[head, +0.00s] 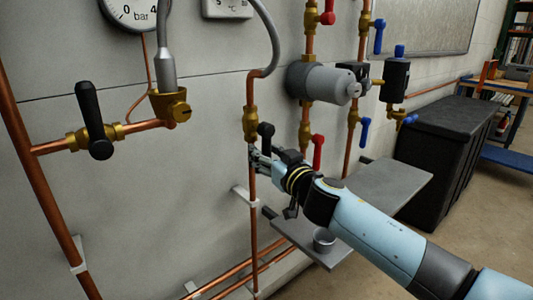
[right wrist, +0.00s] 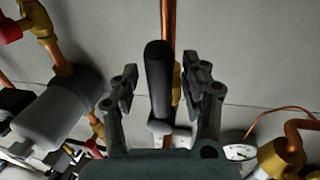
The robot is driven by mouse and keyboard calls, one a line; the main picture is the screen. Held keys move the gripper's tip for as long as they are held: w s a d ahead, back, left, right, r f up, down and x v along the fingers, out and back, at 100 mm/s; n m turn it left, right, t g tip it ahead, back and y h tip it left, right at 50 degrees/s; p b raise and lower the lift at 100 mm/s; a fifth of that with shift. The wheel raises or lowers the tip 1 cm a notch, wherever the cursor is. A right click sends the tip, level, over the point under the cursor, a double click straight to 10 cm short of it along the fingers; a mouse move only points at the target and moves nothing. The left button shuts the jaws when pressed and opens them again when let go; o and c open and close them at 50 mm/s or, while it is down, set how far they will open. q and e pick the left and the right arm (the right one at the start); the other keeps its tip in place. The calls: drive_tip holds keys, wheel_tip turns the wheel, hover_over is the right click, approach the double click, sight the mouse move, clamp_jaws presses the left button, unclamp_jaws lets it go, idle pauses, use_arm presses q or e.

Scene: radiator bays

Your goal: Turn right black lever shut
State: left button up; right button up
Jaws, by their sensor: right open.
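The right black lever (head: 266,130) sits on a brass valve (head: 250,122) in the vertical copper pipe at mid-picture. In the right wrist view the black lever (right wrist: 157,80) stands between my two fingers, roughly in line with the copper pipe behind it. My right gripper (head: 259,153) is just below the lever in the head view, its fingers partly covering the pipe. In the right wrist view the gripper (right wrist: 166,82) is open, with a visible gap on each side of the lever. Another black lever (head: 91,115) points upward on a valve at the left. My left gripper is not in view.
A grey pump (head: 322,83) and a red-handled valve (head: 317,150) are right of the lever. A pressure gauge (head: 130,10) hangs upper left. A black box (head: 445,150) stands farther right.

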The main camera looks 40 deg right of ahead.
clamp_jaws()
drive_tip(key=shift+w+f, duration=0.1)
drive_tip(key=shift+f, duration=0.05)
idle(0.4)
